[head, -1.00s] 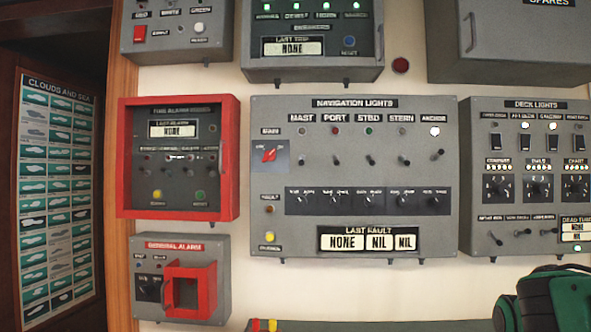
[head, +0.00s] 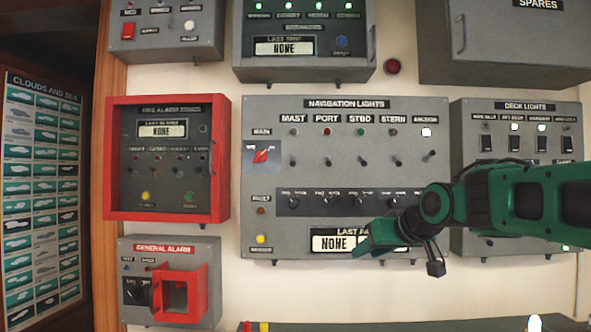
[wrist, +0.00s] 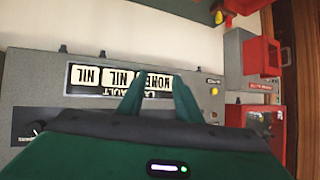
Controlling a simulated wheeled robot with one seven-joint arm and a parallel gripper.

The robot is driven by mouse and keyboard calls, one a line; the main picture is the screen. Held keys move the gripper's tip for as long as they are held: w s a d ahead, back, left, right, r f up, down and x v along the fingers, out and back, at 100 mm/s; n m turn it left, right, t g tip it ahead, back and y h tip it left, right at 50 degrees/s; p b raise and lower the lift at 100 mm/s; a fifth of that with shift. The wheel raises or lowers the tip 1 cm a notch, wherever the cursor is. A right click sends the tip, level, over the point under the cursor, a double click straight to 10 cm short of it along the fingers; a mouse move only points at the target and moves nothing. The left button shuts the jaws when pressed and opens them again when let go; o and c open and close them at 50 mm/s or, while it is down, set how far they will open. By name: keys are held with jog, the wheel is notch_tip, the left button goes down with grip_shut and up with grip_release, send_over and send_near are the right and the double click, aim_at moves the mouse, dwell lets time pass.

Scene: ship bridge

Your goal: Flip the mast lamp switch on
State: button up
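The mast lamp switch (head: 295,160) is a small toggle under the MAST label on the grey navigation lights panel (head: 262,110). The mast indicator (head: 294,132) above it is dark. The toggle looks like its port, starboard and stern neighbours, while the anchor toggle (head: 431,155) sits higher, under a lit lamp (head: 426,132). My gripper (head: 364,238) is in front of the panel's lower part, below and right of the mast switch. In the wrist view my gripper (wrist: 159,78) has its fingertips apart and nothing between them. The wrist view shows the panel upside down.
A red main switch (head: 262,156) is left of the mast toggle. A row of knobs (head: 294,201) lies below it. The red fire alarm box (head: 112,160) and general alarm box (head: 140,310) are to the left. The deck lights panel (head: 480,107) is at right.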

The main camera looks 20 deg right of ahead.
jog(key=w+a+r+n+t+y, duration=0.1)
jog(key=w+a+r+t, duration=0.15)
jog(key=r, duration=0.35)
jog(key=w+a+r+n+t+y, duration=0.1)
jog(key=w+a+r+y, duration=0.15)
jog(key=r, duration=0.45)
jog(key=n+t+y, duration=0.1)
jog(key=n+t, duration=0.1)
send_near(295, 164)
jog(key=x, duration=0.8)
jog(key=shift+w+a, duration=0.1)
jog(key=shift+w, duration=0.1)
jog(key=shift+c, duration=0.6)
grip_shut()
